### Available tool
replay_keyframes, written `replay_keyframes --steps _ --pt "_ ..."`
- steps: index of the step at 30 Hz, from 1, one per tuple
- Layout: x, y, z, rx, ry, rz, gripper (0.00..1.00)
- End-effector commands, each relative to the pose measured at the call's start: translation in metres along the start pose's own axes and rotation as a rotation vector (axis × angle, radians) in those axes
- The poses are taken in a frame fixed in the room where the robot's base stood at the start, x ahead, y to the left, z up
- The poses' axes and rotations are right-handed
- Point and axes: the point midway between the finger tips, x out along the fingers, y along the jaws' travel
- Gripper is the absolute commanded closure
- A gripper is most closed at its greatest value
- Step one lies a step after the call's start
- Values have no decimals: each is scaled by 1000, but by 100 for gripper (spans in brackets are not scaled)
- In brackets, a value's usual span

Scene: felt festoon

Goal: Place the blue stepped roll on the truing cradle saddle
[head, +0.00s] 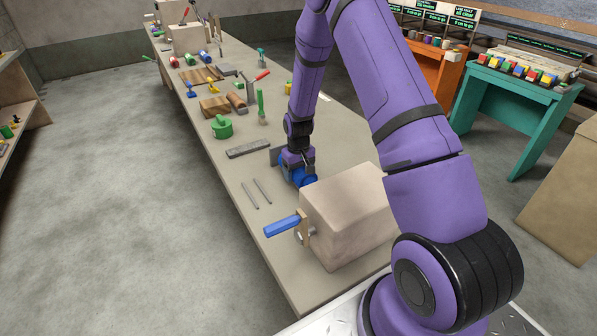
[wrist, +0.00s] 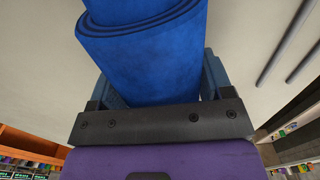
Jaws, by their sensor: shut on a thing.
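The blue stepped roll (wrist: 145,50) fills the upper middle of the wrist view, with its coiled layers showing at the top edge. My gripper (wrist: 158,88) is shut on it, with one finger at each side. In the head view the blue roll (head: 303,180) shows low at the end of my arm, close to the table top and left of the beige block. My gripper (head: 296,172) is partly hidden there. I cannot make out for sure whether the roll touches the table. I cannot pick out the truing cradle saddle with certainty.
A large beige block (head: 345,210) with a blue-handled crank (head: 282,226) stands at the near table end. Two thin grey rods (head: 256,192) and a dark grey bar (head: 248,149) lie left of my gripper. A green can (head: 222,127) and tools stand farther back.

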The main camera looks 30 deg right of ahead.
Motion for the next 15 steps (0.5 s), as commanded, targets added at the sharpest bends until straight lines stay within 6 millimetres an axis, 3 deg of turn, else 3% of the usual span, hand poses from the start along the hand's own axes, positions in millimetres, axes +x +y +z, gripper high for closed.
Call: replay_keyframes --steps 11,12,15 --pt "3 0 -1 0 2 0 61" --pt "3 0 -1 0 2 0 18" --pt "3 0 -1 0 2 0 1"
